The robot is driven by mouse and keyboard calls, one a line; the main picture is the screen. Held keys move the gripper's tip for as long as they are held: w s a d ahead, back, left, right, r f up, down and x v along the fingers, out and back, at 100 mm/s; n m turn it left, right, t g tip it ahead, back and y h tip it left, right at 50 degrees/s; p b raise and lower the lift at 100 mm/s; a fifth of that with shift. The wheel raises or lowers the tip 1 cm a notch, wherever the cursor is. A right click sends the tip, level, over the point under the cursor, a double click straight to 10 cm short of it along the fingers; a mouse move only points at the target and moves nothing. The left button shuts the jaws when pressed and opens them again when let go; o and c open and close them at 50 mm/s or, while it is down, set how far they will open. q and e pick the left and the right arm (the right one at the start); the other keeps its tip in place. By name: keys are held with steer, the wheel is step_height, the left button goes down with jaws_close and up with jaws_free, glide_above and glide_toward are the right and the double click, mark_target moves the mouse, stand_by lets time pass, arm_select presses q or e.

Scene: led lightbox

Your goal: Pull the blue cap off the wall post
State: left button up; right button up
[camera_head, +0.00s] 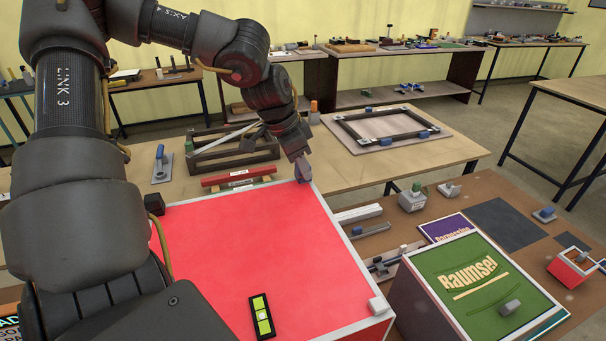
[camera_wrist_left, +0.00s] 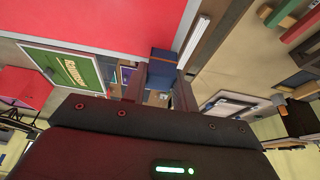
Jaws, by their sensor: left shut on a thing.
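My left gripper (camera_head: 303,170) is at the far right corner of the red-faced box (camera_head: 250,240), its fingers pointing down. In the left wrist view, a blue cap (camera_wrist_left: 164,60) sits between the fingers of my left gripper (camera_wrist_left: 160,85), next to the corner of the red panel (camera_wrist_left: 100,18). The gripper is shut on the cap. My right gripper is not in view.
A green-faced sign box (camera_head: 490,285) stands at the right, close to the red box. A red bar (camera_head: 237,177) and a dark wooden crate (camera_head: 232,150) lie behind. A dark frame (camera_head: 385,126) rests on the far table. Small parts lie on the brown bench.

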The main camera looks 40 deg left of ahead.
arm_select(q)
steer(key=shift+w+d+r+p, duration=0.1)
steer(key=shift+r+p, duration=0.65)
steer(key=shift+r, duration=0.65)
steer(key=shift+d+r+p, duration=0.1)
steer(key=shift+r+p, duration=0.6)
steer(key=shift+r, duration=0.65)
steer(key=shift+a+r+p, duration=0.1)
steer(key=shift+r+p, duration=0.45)
steer(key=shift+r, duration=0.35)
steer(key=shift+r+p, duration=0.55)
steer(key=shift+r, duration=0.6)
steer(key=shift+f, duration=0.1)
